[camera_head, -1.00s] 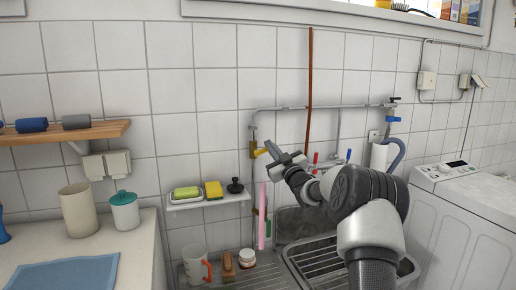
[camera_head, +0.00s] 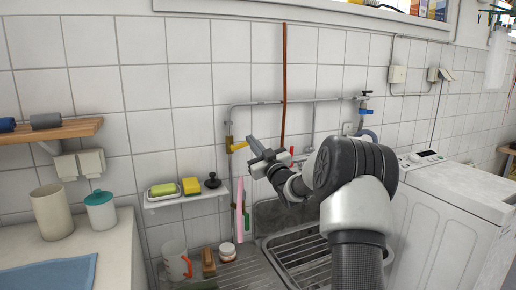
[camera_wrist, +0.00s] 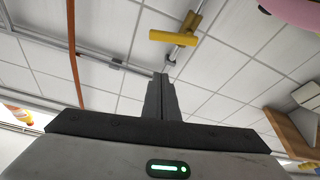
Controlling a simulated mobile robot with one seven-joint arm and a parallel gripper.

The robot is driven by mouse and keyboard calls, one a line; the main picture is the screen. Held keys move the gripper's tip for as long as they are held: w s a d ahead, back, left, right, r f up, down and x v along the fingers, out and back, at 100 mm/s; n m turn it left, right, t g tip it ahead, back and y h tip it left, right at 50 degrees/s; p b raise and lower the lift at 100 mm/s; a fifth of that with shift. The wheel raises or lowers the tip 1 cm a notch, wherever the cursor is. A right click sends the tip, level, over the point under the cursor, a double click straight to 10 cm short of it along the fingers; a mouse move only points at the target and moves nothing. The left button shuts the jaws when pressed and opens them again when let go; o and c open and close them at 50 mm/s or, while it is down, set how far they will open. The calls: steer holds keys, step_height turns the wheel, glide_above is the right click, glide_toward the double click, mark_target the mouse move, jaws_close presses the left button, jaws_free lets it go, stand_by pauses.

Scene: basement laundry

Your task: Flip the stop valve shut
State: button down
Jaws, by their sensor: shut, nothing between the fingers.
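The stop valve shows as a yellow lever (camera_head: 239,147) on a brass body on the vertical pipe at the left end of the wall piping. The lever sticks out to the right, crosswise to the pipe, tilted slightly up. In the wrist view the yellow lever (camera_wrist: 173,36) lies beyond my fingertips with a visible gap. My gripper (camera_head: 251,141) is shut and empty, its tips close to the lever's free end in the head view. The fingers also show pressed together in the wrist view (camera_wrist: 161,77).
A blue-handled tap (camera_head: 366,112) sits on the piping to the right. A small shelf (camera_head: 190,199) with sponges hangs at the lower left. Below are a metal sink (camera_head: 300,262) and a pink strip (camera_head: 240,207). A washing machine (camera_head: 450,215) stands at the right.

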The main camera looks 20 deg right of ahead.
steer(key=v, duration=0.3)
steer(key=shift+s, duration=0.2)
stand_by(0.3)
